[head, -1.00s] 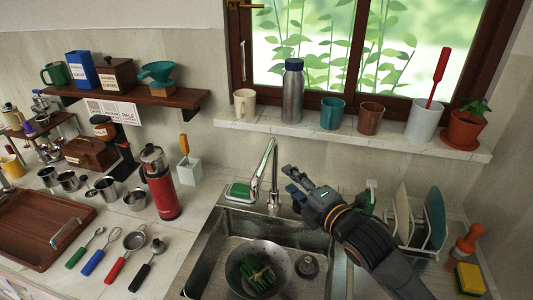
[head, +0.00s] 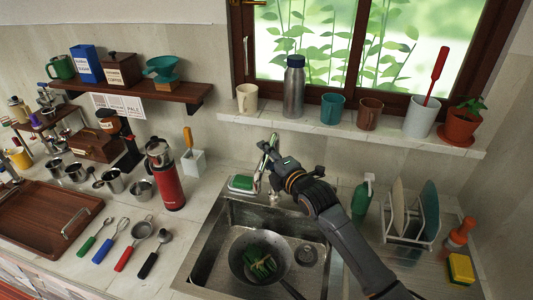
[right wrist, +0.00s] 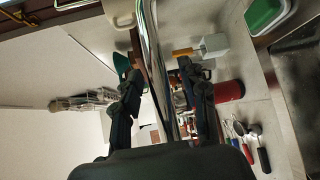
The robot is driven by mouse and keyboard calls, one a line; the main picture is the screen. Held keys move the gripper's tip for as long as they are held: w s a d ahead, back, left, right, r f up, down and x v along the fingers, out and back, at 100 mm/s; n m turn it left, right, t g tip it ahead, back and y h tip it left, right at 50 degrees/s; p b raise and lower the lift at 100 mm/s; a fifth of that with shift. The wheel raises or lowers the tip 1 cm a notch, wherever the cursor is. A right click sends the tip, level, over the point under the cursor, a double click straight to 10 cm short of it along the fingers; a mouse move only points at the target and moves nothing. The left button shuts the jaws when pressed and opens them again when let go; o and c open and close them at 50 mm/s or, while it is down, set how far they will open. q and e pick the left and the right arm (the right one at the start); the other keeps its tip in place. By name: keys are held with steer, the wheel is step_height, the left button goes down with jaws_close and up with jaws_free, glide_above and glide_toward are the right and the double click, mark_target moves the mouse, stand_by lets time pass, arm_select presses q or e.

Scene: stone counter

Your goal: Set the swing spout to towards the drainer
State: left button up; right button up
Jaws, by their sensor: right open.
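The chrome swing spout (head: 265,154) rises behind the sink and leans at the sink's back left; its lower part is partly hidden by my right gripper. My right gripper (head: 266,158) is at the spout, reaching in from the right. In the right wrist view, the shiny spout (right wrist: 157,65) runs between the two open dark fingers (right wrist: 163,105), with gaps showing on both sides; I cannot tell whether either finger touches it. The drainer (head: 412,236), a white rack holding plates, stands right of the sink. My left gripper is out of view.
A pan (head: 243,262) with a green bundle lies in the sink (head: 222,225). A green bottle (head: 361,197) stands between my right arm and the drainer. A green sponge dish (head: 242,184) sits at the sink's back left corner. Cups and a steel bottle (head: 293,90) line the sill above.

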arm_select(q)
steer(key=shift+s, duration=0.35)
arm_select(e)
steer(key=shift+c, duration=0.5)
steer(key=c, duration=0.7)
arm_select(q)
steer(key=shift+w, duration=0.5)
arm_select(e)
jaws_close()
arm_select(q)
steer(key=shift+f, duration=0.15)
arm_select(e)
steer(key=shift+f, duration=0.1)
